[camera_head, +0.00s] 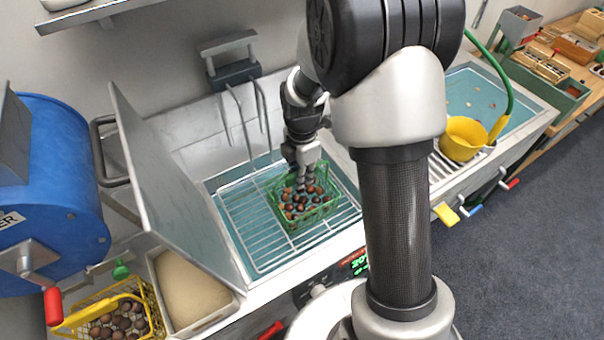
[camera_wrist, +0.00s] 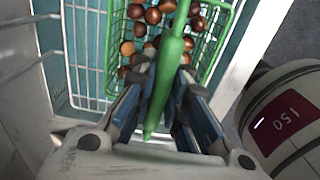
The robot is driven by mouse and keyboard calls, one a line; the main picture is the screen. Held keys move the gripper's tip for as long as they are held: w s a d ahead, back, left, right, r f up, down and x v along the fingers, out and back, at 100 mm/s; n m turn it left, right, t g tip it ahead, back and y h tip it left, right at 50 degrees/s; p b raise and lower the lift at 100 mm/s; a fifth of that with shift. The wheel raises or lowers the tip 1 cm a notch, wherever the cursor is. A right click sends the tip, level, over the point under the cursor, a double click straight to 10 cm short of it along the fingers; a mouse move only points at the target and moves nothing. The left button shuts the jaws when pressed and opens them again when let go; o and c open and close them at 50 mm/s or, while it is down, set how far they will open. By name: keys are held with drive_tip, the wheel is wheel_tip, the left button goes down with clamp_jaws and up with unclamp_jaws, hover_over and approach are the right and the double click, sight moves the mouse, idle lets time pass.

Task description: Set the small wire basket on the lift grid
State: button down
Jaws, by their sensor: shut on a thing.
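The small wire basket (camera_head: 318,216) is green and holds several brown chestnuts. It is over the right part of the pale wire lift grid (camera_head: 243,222), roughly level; I cannot tell whether it touches the grid. My gripper (camera_head: 303,178) points down over the basket. In the wrist view the basket (camera_wrist: 232,42) is at the top, and the grid (camera_wrist: 82,52) shows to its left. There my gripper (camera_wrist: 170,82) is shut on the basket's green handle (camera_wrist: 172,58). The basket's underside is hidden.
The grid lies over a teal basin with a raised steel lid (camera_head: 170,180) on its left. A yellow basket of chestnuts (camera_head: 100,300) and a blue drum (camera_head: 60,190) are at left.

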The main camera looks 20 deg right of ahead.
drive_tip(key=c, duration=1.6)
unclamp_jaws()
wheel_tip(320, 180, up, 12)
drive_tip(key=p, duration=0.3)
drive_tip(key=s+a+r+m+t, duration=0.1)
drive_tip(key=s+r+m+t, duration=0.1)
drive_tip(key=s+r+m, duration=0.4)
drive_tip(key=s+a+r+m+t, duration=0.2)
drive_tip(key=s+r+m, duration=0.5)
drive_tip(key=s+m, duration=0.7)
drive_tip(key=shift+s+r+t, duration=0.25)
drive_tip(key=shift+s+t, duration=0.05)
drive_tip(key=shift+s, duration=0.75)
